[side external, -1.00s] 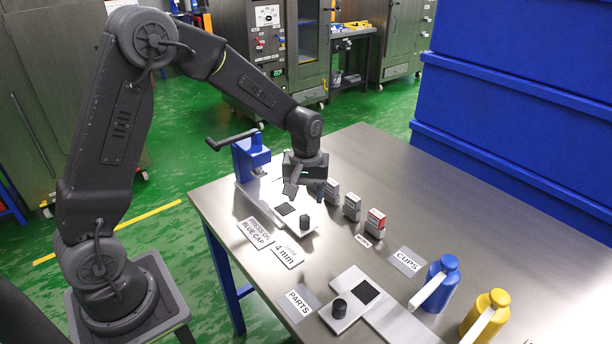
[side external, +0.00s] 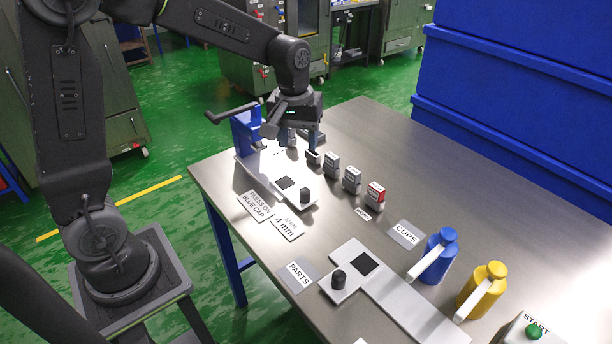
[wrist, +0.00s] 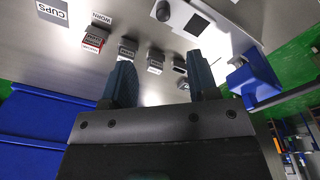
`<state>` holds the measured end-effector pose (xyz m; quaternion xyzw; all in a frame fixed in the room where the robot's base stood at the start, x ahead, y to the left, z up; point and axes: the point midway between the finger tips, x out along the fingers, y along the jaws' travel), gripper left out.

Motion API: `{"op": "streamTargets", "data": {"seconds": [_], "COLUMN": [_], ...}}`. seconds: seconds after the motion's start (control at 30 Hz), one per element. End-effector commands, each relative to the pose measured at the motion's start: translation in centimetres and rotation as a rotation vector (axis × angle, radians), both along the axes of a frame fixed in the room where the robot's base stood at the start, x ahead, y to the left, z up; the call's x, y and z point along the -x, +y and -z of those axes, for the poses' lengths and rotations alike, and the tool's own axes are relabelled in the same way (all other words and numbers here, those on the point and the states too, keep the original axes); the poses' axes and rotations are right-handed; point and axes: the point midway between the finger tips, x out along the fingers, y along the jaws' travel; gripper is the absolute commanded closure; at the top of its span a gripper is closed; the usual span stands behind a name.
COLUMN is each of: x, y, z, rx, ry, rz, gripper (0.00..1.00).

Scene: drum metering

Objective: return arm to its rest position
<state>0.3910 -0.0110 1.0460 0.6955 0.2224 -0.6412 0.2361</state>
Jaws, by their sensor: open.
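My gripper (side external: 290,133) hangs above the far left part of the steel table, just right of and beyond the blue press. In the wrist view my gripper (wrist: 160,82) shows its two dark blue fingers spread apart with nothing between them. My arm is raised and bent, with its upper link upright at the left of the side view.
The blue press (side external: 247,133) with its lever stands close to my gripper. Several small boxes, among them a red-topped one (side external: 375,196), stand in a row. Blue (side external: 437,258) and yellow (side external: 484,290) dispensers stand at the right front. Table room beyond the boxes is clear.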

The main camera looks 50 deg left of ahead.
Motion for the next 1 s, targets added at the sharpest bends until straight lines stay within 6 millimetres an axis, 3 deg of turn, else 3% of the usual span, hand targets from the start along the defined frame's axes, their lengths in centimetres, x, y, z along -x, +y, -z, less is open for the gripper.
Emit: {"op": "streamTargets", "data": {"seconds": [0.03, 0.2, 0.33, 0.53, 0.7, 1.0], "x": [1.4, 6.5, 10.6, 15.9, 18.2, 18.8], "y": [-0.5, -1.8, -2.6, -3.5, -3.8, -3.8], "z": [-1.7, -5.5, -7.2, -8.0, -7.8, -7.6], "rx": [-0.008, -0.042, -0.077, -0.138, -0.172, -0.182], "ry": [-0.039, -0.147, -0.227, -0.335, -0.384, -0.395], "rz": [0.048, 0.224, 0.359, 0.535, 0.62, 0.643], "gripper": [0.46, 0.46, 0.46, 0.46, 0.46, 0.46]}}
